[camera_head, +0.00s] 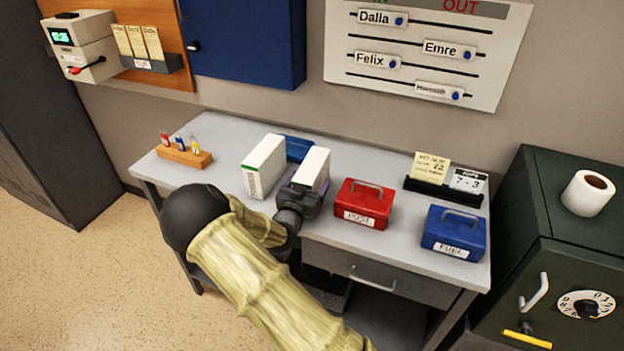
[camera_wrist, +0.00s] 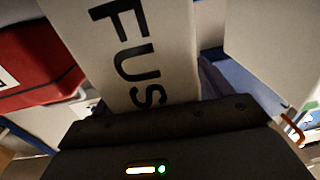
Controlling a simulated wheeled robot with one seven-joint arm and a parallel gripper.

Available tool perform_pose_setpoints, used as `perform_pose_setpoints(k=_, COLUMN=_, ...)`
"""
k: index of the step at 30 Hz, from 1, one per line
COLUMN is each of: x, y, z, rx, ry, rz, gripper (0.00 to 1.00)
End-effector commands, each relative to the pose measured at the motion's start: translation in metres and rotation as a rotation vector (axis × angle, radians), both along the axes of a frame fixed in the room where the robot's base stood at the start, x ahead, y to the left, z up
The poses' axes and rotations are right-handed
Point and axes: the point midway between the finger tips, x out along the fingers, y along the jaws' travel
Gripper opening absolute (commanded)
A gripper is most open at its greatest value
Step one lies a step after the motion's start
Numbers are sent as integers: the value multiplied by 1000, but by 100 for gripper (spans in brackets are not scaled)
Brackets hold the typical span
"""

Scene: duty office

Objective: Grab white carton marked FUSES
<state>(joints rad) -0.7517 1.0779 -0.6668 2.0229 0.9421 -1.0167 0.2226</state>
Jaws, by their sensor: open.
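The white carton marked FUSES (camera_head: 314,165) stands upright on the grey desk, between another white carton and the red cash box. In the wrist view the carton (camera_wrist: 135,50) fills the upper middle, with the letters "FUS" readable and the rest hidden by my gripper's dark body. My gripper (camera_head: 300,197) is open, right at the near side of this carton in the head view. The fingertips are mostly hidden, so I cannot tell whether they touch it.
The other white carton (camera_head: 264,167) stands close on the left, with a blue item (camera_head: 297,148) behind. The red cash box (camera_head: 364,203) is close on the right; a blue cash box (camera_head: 454,232) is farther right. A wooden holder (camera_head: 184,154) sits at the desk's left.

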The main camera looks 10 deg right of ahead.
Motion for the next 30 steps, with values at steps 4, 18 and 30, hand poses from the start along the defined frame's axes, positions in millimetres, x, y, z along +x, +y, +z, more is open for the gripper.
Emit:
perform_pose_setpoints(k=4, x=1, y=0, z=0, rx=0, ry=0, rz=0, gripper=78)
perform_pose_setpoints(k=18, x=1, y=0, z=0, rx=0, ry=0, rz=0, gripper=60)
perform_pose_setpoints(k=30, x=1, y=0, z=1, rx=0, ry=-2, rz=0, gripper=21)
